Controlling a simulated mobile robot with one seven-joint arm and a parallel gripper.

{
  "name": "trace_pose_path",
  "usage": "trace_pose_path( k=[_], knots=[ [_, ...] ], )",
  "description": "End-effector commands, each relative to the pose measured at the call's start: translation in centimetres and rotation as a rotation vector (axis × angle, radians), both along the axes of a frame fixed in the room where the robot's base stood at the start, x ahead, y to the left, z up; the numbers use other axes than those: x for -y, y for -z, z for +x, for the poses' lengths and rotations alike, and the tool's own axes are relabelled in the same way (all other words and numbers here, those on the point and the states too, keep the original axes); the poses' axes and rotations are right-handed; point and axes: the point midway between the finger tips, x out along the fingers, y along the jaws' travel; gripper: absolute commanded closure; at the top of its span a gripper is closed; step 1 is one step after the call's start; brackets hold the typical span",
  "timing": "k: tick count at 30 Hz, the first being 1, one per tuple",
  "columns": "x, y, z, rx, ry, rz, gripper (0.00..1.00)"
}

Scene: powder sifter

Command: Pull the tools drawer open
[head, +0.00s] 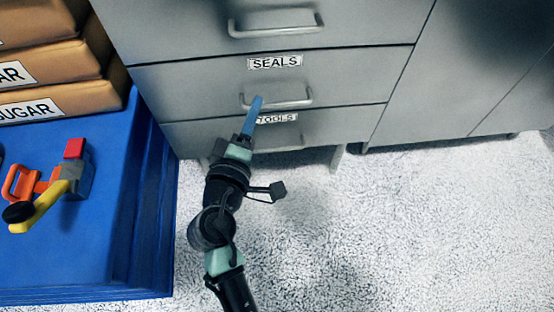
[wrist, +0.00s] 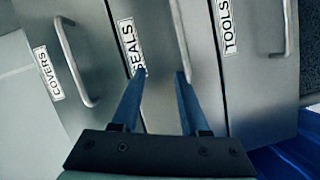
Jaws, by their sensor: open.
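The tools drawer (head: 325,128) is the lowest grey drawer and looks shut. Its label (head: 277,118) is partly covered by my gripper in the head view. The tools drawer's handle (wrist: 288,28) shows at the right of the wrist view. My gripper (head: 257,99) has blue fingers, open and empty. In the wrist view the fingertips (wrist: 161,74) are spread in front of the seals drawer (wrist: 150,50), the one above. The right finger overlaps the end of the seals handle (wrist: 177,25); whether they touch I cannot tell.
The covers drawer (wrist: 35,75) is above the seals drawer and also looks shut. A blue platform (head: 130,230) stands left of the cabinet, carrying sugar sacks (head: 60,95) and an orange and yellow tool (head: 45,195). The pale floor (head: 420,220) to the right is clear.

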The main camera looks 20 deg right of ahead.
Motion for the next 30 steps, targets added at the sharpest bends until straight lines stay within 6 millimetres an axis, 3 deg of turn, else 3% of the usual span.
trace_pose_path(
  k=[1, 3, 6, 9, 12, 17, 23, 30],
  knots=[
    [0.0, 5.4, -0.8, -0.055, 0.009, -0.039, 0.55],
    [0.0, 9.6, -1.7, -0.118, 0.017, -0.093, 0.55],
    [-0.2, 14.6, -3.0, -0.196, 0.022, -0.163, 0.55],
    [-0.5, 18.1, -4.0, -0.254, 0.022, -0.217, 0.55],
    [-0.6, 20.0, -4.6, -0.289, 0.02, -0.251, 0.55],
    [-0.5, 20.8, -4.7, -0.306, 0.02, -0.268, 0.55],
    [1.4, 21.3, -2.5, -0.303, 0.022, -0.269, 0.55],
    [4.6, 22.3, 1.5, -0.303, 0.022, -0.268, 0.55]
  ],
)
